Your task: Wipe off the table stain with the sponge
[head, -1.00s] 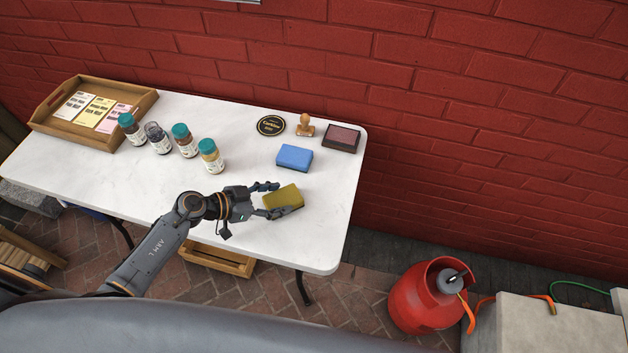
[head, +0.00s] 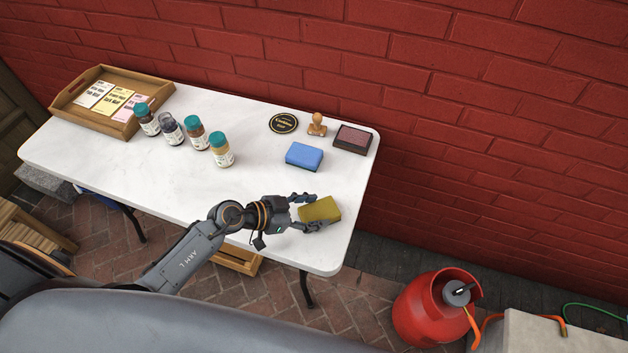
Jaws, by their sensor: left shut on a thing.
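A yellow-green sponge (head: 320,210) is between the fingers of my left gripper (head: 308,212), which is shut on it. The gripper holds it over the near right part of the white table (head: 170,175); I cannot tell whether the sponge touches the surface. A blue block, like a sponge (head: 304,156), lies on the table behind it. No stain shows on the visible table top; the gripper and sponge hide a small part of it. My right gripper is not in view.
Several teal-lidded jars (head: 221,150) stand mid-table. A wooden tray with cards (head: 72,112) is at the far left. A round black label (head: 283,123), a wooden stamp (head: 317,124) and an ink pad (head: 352,139) lie at the back right. A red gas cylinder (head: 432,315) stands on the floor.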

